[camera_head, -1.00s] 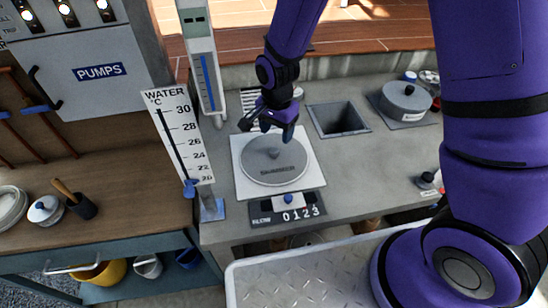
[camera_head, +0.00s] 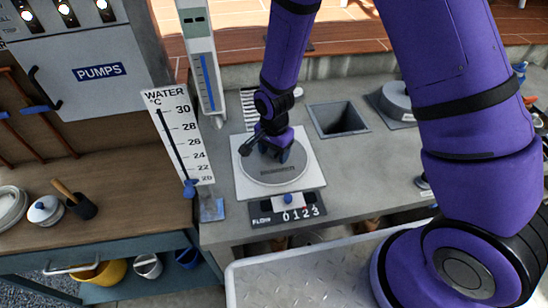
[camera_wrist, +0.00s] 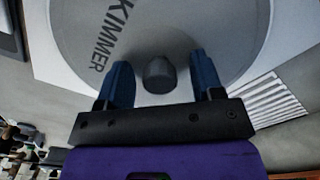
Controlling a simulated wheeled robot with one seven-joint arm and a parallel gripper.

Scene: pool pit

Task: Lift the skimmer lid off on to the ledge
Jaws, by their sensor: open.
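The skimmer lid (camera_head: 272,173) is a round grey disc lying flat in a white square frame (camera_head: 246,188) on the grey ledge (camera_head: 340,165). In the wrist view the lid (camera_wrist: 200,25) bears the word SKIMMER and has a dark round knob (camera_wrist: 159,75). My gripper (camera_head: 274,156) is over the lid in the head view and hides the knob there. In the wrist view my gripper (camera_wrist: 163,82) is open, with one blue finger on each side of the knob and a gap on both sides. It holds nothing.
A square open hole (camera_head: 338,119) lies right of the lid. A grey round-topped pot (camera_head: 393,100) sits farther right, partly behind my arm. A flow counter (camera_head: 288,207) is just in front, and a tall water thermometer board (camera_head: 181,135) stands at left. Bare ledge lies between.

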